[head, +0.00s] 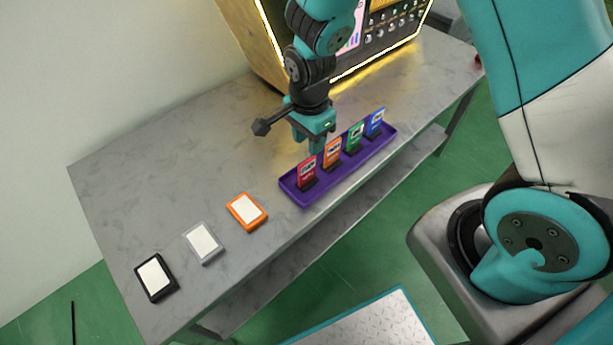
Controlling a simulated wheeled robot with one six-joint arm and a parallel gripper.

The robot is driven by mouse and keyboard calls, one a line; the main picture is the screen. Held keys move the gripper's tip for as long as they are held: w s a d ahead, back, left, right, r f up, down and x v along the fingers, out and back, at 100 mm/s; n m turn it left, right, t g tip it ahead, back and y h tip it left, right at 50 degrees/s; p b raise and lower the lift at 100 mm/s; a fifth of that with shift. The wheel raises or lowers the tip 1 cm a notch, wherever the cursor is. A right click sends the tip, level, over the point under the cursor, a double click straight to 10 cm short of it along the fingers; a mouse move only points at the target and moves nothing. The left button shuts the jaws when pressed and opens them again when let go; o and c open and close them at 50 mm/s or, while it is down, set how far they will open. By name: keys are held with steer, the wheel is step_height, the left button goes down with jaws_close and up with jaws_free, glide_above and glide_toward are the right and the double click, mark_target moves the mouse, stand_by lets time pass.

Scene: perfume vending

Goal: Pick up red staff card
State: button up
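The red staff card (307,171) stands upright in a dark holder at the left end of a purple tray (296,198) on the grey table. In the same tray, to its right, stand an orange card (332,153), a green card (354,137) and a blue card (376,122). My gripper (312,148) points down just above and behind the red and orange cards, apparently not holding any of them. Its fingertips are small and partly merged in view, so their opening is unclear.
On the grey table (130,190) lie an orange-framed pad (247,211), a grey-framed pad (203,243) and a black-framed pad (155,277). A lit vending machine (262,45) stands at the back. The table's left part is clear.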

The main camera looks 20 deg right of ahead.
mark_target(307, 161)
step_height(307, 161, down, 11)
steer(key=shift+w+a+r, duration=0.15)
steer(key=shift+r, duration=0.05)
jaws_close()
stand_by(0.3)
